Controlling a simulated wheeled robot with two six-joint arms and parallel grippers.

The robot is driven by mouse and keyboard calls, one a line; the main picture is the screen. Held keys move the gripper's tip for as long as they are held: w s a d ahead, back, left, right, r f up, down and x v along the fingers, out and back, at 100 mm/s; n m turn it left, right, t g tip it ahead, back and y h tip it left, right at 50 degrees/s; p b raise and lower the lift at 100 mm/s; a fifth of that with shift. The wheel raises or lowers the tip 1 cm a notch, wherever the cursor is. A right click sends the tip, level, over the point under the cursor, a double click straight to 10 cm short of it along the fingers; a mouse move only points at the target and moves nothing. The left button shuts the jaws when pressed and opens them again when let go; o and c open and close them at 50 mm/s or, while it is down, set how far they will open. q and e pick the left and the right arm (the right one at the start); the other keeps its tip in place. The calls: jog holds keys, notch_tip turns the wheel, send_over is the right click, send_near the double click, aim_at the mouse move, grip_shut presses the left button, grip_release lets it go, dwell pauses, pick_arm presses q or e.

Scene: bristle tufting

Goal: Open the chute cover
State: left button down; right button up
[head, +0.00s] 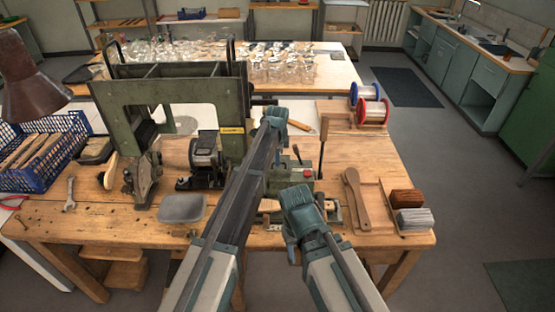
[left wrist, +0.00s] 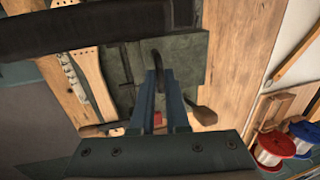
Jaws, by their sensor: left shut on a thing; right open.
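A dark grey-green panel (left wrist: 184,62), which looks like the chute cover, lies under my left gripper in the left wrist view. A dark curved handle (left wrist: 157,57) rises from it. My left gripper (left wrist: 158,80) is shut, with the handle between its fingertips. In the head view the left gripper (head: 275,118) is over the bench, right of the green machine (head: 233,110), and its arm hides the part it holds. My right gripper (head: 296,196) is lower, above the bench's front; its jaw gap is hard to see from here.
A green block (head: 300,182) with a red button and a lever stands between the arms. Red (head: 373,112) and blue (head: 360,92) spools, a wooden paddle (head: 358,200) and brush blocks (head: 408,198) lie right. A blue crate (head: 45,155) stands left. The bench (head: 350,150) has some bare wood at right.

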pick_arm(q)
jog(key=shift+s, duration=0.1)
jog(key=s, duration=0.7)
jog(key=shift+s, duration=0.35)
jog(key=c, duration=0.9)
grip_release()
jog(key=shift+r, duration=0.1)
jog(key=s+r+p, duration=0.1)
jog(key=r+p, duration=0.8)
jog(key=s+r+p, duration=0.1)
jog(key=r+p, duration=0.3)
jog(key=shift+s+r, duration=0.15)
jog(key=shift+s, duration=0.15)
